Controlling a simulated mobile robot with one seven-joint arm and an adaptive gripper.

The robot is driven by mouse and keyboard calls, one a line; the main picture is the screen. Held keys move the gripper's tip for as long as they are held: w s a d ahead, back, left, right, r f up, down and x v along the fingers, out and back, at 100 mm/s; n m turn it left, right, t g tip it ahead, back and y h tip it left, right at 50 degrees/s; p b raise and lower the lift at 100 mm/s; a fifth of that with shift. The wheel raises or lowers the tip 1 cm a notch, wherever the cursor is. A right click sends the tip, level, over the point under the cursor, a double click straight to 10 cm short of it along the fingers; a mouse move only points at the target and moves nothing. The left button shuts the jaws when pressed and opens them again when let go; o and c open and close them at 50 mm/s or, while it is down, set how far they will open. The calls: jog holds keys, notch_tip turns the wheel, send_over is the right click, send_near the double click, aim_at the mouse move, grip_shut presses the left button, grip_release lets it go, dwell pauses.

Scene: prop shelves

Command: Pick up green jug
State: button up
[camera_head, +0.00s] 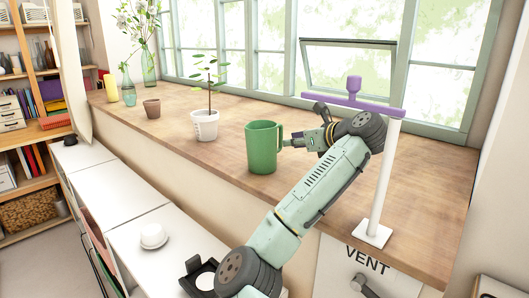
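The green jug (262,148) stands upright on the wooden counter, right of the potted plant, with its handle on its right side. My gripper (290,143) is at the handle side of the jug, pointing left at it. The fingers overlap the handle in the picture. I cannot tell whether they touch it or whether they are open or shut, as they are small and partly hidden.
On the wooden counter (180,122), a white pot (205,126) with a plant stands left of the jug. A white stand (387,180) with a purple crossbar (352,102) rises close to my arm's right. A small brown pot (152,108) is further left. Windows line the back.

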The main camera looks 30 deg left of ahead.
aim_at(280, 147)
jog(key=shift+w+a, duration=0.25)
jog(key=shift+a, duration=0.15)
jog(key=p+x, duration=0.1)
jog(key=x, duration=0.1)
jog(key=p+x, duration=0.2)
jog(key=shift+a+r, duration=0.1)
jog(key=shift+a, duration=0.4)
jog(key=shift+w+a+f, duration=0.1)
jog(key=shift+a+f, duration=0.2)
grip_shut()
jog(key=shift+r, duration=0.15)
